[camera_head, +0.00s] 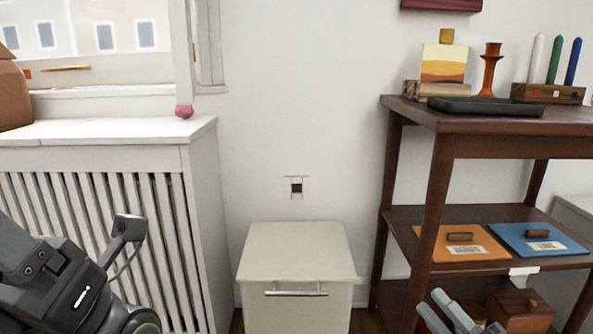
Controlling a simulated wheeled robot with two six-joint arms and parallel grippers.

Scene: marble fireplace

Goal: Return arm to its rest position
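My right gripper (452,312) pokes in at the bottom edge, right of centre, in front of the dark wooden shelf unit. Only grey finger-like parts of it show, close together, and the rest is cut off by the frame. I cannot tell whether it is open or shut. My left arm (65,285) comes in at the lower left, in front of the white slatted radiator cover.
A white cabinet (297,252) with a bar handle stands in the middle against the wall. The radiator cover (150,130) bears a pink object (184,111). The wooden shelf unit (445,146) holds a dark tray (485,106), candles and coloured folders. Floor room is barely visible.

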